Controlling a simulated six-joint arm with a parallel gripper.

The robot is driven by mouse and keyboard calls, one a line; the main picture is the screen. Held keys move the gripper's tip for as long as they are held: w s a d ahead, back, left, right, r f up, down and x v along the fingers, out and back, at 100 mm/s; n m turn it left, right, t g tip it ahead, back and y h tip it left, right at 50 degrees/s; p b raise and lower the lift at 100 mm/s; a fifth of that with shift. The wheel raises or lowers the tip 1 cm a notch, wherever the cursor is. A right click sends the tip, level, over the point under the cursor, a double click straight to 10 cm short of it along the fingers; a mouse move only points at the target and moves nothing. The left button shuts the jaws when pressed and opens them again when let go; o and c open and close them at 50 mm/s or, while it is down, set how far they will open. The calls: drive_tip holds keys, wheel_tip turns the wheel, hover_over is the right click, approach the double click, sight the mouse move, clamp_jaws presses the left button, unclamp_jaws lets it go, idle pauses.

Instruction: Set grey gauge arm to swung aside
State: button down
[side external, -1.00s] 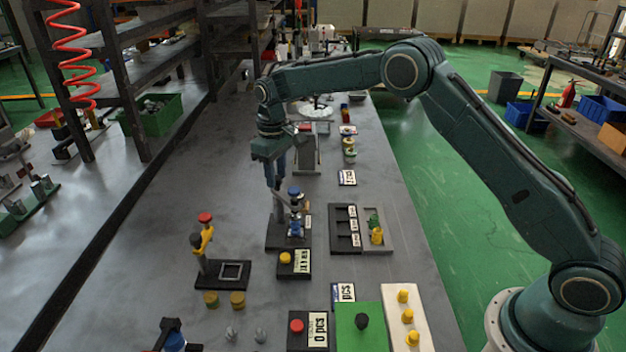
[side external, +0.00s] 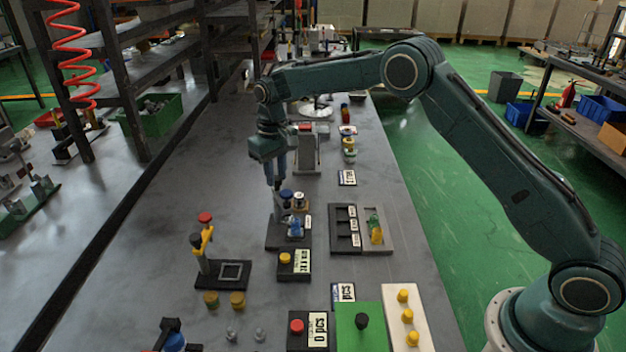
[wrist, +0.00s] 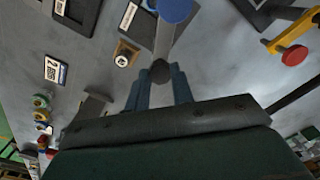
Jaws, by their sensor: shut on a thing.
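The grey gauge arm (wrist: 164,42) shows in the wrist view as a flat bar running from a blue round cap (wrist: 172,8) to a dark knob (wrist: 160,71). My gripper (wrist: 160,80) is shut on the dark knob end, one blue-grey finger on each side. In the side view my gripper (side external: 275,187) is low at the left edge of the station's black base (side external: 275,241). The blue cap (side external: 286,195) stands just right of the fingers. A light-topped block (side external: 300,200) beside it is uncovered; the arm points away from it. The bar itself is hardly visible there.
A yellow button box (side external: 286,260) stands in front of the station. A yellow post with a red knob (side external: 204,230) is at the left. A black tray (side external: 345,232) is at the right. The table left of my gripper is clear.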

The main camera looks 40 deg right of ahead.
drive_tip(key=m, duration=1.2)
drive_tip(key=shift+r+m, duration=0.1)
drive_tip(key=shift+m, duration=0.3)
drive_tip(key=c, duration=1.2)
unclamp_jaws()
drive_tip(key=shift+r, duration=0.1)
wheel_tip(320, 180, up, 14)
drive_tip(key=shift+f, duration=0.25)
